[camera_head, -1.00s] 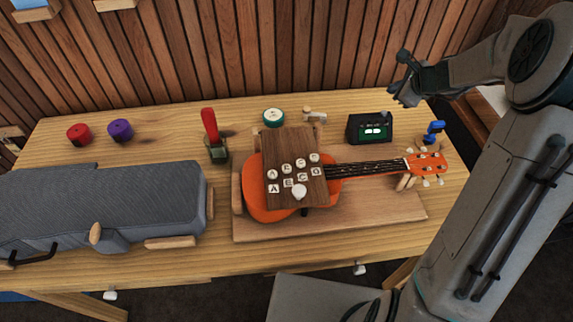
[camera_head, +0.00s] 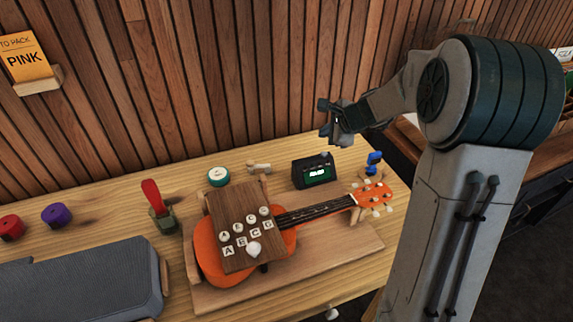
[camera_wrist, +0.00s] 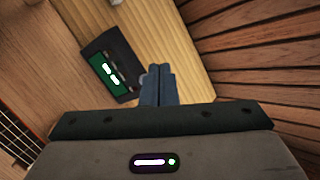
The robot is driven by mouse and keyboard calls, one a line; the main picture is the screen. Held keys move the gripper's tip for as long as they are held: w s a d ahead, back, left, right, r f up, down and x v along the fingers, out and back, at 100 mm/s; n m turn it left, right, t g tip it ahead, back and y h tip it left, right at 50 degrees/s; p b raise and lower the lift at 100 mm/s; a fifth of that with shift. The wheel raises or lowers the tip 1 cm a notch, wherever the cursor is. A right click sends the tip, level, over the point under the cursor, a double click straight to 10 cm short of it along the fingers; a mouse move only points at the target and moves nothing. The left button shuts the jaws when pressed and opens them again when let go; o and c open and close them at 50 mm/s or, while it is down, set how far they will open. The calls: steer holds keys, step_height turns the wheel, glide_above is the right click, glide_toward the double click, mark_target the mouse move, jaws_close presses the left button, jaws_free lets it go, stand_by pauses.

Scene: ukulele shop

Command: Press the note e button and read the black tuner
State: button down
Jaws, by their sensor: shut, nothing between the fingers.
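The note board (camera_head: 228,254) is a dark wooden panel lying over the body of an orange ukulele (camera_head: 207,255). It carries two rows of small white pieces, the lower row lettered A, E, C and G, plus one larger white knob (camera_head: 254,249). The E button (camera_head: 241,241) appears to be the second from the left. The black tuner (camera_head: 314,172) stands behind the ukulele neck with a lit green screen; its reading is too small to make out. It also shows in the wrist view (camera_wrist: 109,70). My gripper (camera_head: 327,122) is shut and empty, above and right of the tuner.
A red-handled tool (camera_head: 153,197), a green round tin (camera_head: 218,177) and a blue clip on a stand (camera_head: 374,163) are on the table (camera_head: 88,242). Red (camera_head: 11,227) and purple (camera_head: 56,215) spools and a grey case (camera_head: 85,282) are at left. A slatted wall (camera_head: 215,80) rises behind.

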steer(key=s+r+n+g+h, duration=0.2)
steer(key=s+n, duration=0.7)
steer(key=s, duration=0.7)
steer(key=s+d+r+n+g+h, duration=0.1)
steer(key=s+n+g+h, duration=0.1)
steer(key=s+n, duration=0.7)
steer(key=s, duration=0.8)
steer(key=shift+r+n+h, duration=0.3)
steer(key=shift+r+h, duration=0.1)
